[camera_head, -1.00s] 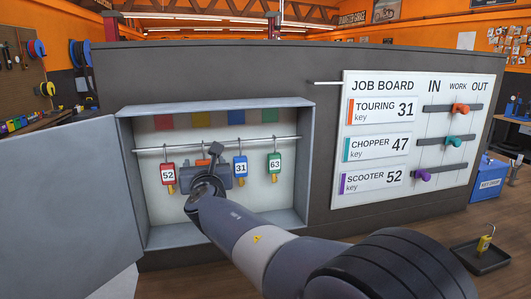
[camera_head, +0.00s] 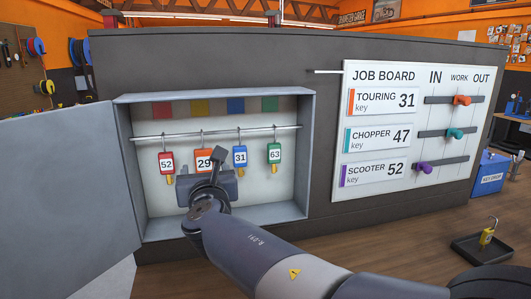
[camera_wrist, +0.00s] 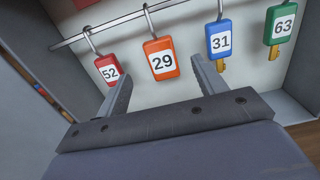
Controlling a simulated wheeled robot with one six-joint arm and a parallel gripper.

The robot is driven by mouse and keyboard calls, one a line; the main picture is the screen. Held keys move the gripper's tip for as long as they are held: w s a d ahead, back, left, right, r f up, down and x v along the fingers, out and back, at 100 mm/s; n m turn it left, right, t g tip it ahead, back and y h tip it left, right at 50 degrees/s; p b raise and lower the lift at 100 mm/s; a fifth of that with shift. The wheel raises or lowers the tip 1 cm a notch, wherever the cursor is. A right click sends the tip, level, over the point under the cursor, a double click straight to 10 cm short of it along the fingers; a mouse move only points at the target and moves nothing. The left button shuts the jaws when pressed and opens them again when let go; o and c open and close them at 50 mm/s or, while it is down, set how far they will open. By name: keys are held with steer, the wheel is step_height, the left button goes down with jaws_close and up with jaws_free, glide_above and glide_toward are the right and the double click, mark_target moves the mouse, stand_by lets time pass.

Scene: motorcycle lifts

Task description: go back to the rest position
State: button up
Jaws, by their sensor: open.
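My gripper (camera_head: 210,172) is open, with its two fingers spread and nothing between them in the wrist view (camera_wrist: 162,72). It is in front of the open key cabinet (camera_head: 222,97), just below and before the orange tag 29 (camera_head: 204,154). That tag hangs on the rail between the red tag 52 (camera_head: 166,160) and the blue tag 31 (camera_head: 240,156). The green tag 63 (camera_head: 274,153) hangs at the right. In the wrist view the orange tag (camera_wrist: 161,45) shows beyond the fingers, and I see no finger closed on it.
The cabinet door (camera_head: 62,200) stands open at the left. The job board (camera_head: 412,75) is right of the cabinet, with orange, teal and purple sliders.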

mark_target(203, 153)
steer(key=p+x, duration=0.2)
steer(key=x, duration=0.6)
steer(key=shift+w+a, duration=0.1)
steer(key=shift+w, duration=0.25)
steer(key=shift+r+p, duration=0.55)
steer(key=shift+r, duration=0.1)
steer(key=b+v, duration=0.2)
steer(key=v, duration=0.8)
steer(key=w+d+f+m+h+p, duration=0.2)
steer(key=w+d+f+h, duration=0.1)
steer(key=d+f, duration=0.3)
steer(key=w+d+f+m+h+p, duration=0.2)
steer(key=w+d+f+h, duration=0.15)
steer(key=d+f, duration=0.3)
steer(key=s+d+f+m+h+p, duration=0.1)
steer(key=s+d+f+p, duration=0.1)
steer(key=d+f, duration=0.2)
steer(key=s+d+f+m+h+p, duration=0.1)
steer(key=d+f, duration=0.4)
steer(key=d, duration=0.6)
steer(key=shift+s+f+h+p, duration=0.25)
steer(key=shift+s+h+p, duration=0.3)
steer(key=shift+s+p, duration=0.7)
steer(key=shift+d, duration=0.2)
